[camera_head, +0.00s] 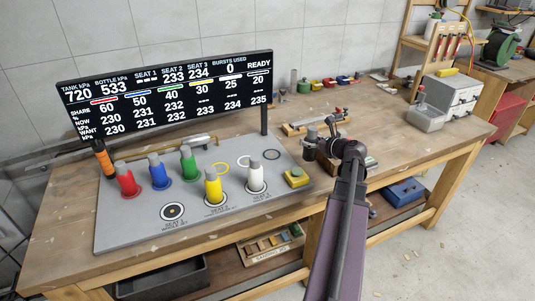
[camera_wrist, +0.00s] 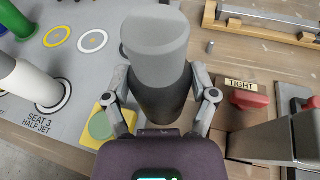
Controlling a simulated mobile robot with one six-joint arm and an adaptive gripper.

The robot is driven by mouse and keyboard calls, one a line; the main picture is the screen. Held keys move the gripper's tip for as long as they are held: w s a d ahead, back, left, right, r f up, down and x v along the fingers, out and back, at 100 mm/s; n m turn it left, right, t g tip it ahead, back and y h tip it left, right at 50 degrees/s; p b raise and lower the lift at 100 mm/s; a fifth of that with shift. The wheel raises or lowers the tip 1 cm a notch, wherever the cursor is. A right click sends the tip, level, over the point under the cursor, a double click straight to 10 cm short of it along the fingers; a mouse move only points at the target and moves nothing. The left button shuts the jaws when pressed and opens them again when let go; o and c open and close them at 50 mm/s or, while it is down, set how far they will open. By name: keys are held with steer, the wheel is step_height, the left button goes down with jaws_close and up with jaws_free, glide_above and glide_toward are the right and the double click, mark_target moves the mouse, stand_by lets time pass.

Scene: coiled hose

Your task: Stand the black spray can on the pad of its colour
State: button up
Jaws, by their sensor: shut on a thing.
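The black spray can (camera_wrist: 162,100) with a grey cap is in my gripper (camera_wrist: 163,98), one finger on each side of its body. In the head view my gripper (camera_head: 322,140) holds the can (camera_head: 310,138) at the right side of the grey board, apart from its rings. The black-ringed pad (camera_head: 271,154) lies empty near the board's right edge, left of the can. In the wrist view that pad is not clearly seen. The can's base is hidden, so I cannot tell its height above the bench.
Red (camera_head: 127,182), blue (camera_head: 158,173), green (camera_head: 188,164), yellow (camera_head: 213,187) and white (camera_head: 256,175) cans stand on the board (camera_head: 130,228). A yellow box with a green button (camera_head: 295,177) sits at its right corner. Seat 1's ring (camera_head: 172,211) is empty. A display (camera_head: 170,90) stands behind.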

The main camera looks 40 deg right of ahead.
steer(key=shift+w+a, duration=0.15)
steer(key=shift+a, duration=0.05)
steer(key=w+a+r+n+y+p, duration=0.1)
steer(key=w+a+r+y+p, duration=0.1)
steer(key=w, duration=0.5)
steer(key=w+a+r+n+y+p, duration=0.2)
steer(key=w+a+r+p, duration=0.1)
steer(key=w, duration=0.5)
steer(key=shift+a+r+g+y, duration=0.2)
steer(key=shift+g+y, duration=0.1)
steer(key=shift+g, duration=0.1)
steer(key=shift+f, duration=0.15)
step_height(320, 180, down, 6)
steer(key=b, duration=0.6)
steer(key=shift+f+b, duration=1.9)
steer(key=shift+f, duration=0.2)
